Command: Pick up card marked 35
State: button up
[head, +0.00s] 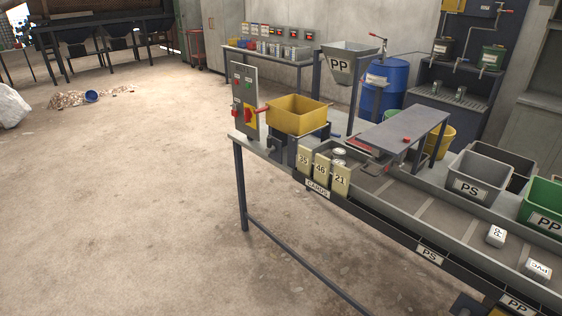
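The card marked 35 (304,158) is a cream-coloured upright card at the near edge of the long table. It is the leftmost of three cards, left of the card marked 46 (321,167) and the card marked 21 (340,180). The cards stand above a label reading CARDS (317,189). My gripper is not in view.
A yellow bin (297,114) and a grey control panel (244,100) with a red-and-yellow switch stand behind and left of the cards. A conveyor belt (408,208) runs to the right, with white labelled blocks (496,236) on it. The floor at left is mostly clear.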

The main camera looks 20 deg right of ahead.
aim_at(304, 155)
jog(key=u, duration=0.7)
jog(key=i, duration=0.95)
jog(key=u, duration=0.5)
